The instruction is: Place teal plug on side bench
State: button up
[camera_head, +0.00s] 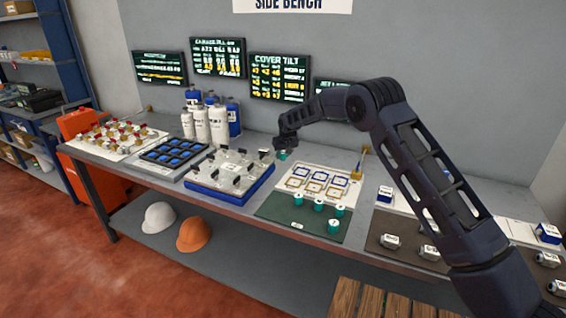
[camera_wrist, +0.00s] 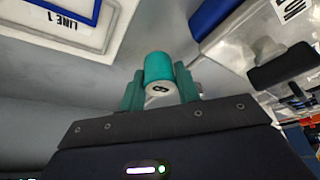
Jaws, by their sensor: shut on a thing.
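My gripper (camera_wrist: 160,95) is shut on a teal plug (camera_wrist: 158,67), which has a pale end face with a dark mark. In the head view my gripper (camera_head: 285,146) holds the teal plug (camera_head: 282,155) above the bench, between the blue-based fixture and the white board. The side bench (camera_head: 350,166) is the long grey table along the wall under the "SIDE BENCH" sign (camera_head: 290,4). Several other teal plugs (camera_head: 333,226) stand on a green mat (camera_head: 285,213) in front of the board.
A blue-based fixture with black clamps (camera_head: 228,196) stands left of my gripper. White and blue bottles (camera_head: 218,124) stand behind it. A white board with framed slots (camera_head: 318,174) lies to the right. Grey blocks (camera_head: 390,241) lie on a dark mat farther right. A small brass post (camera_head: 358,172) stands near the wall.

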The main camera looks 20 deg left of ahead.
aim_at(283, 160)
jog(key=shift+f, duration=2)
jog(key=shift+f, duration=0.1)
jog(key=o, duration=0.8)
jog(key=v, duration=1.2)
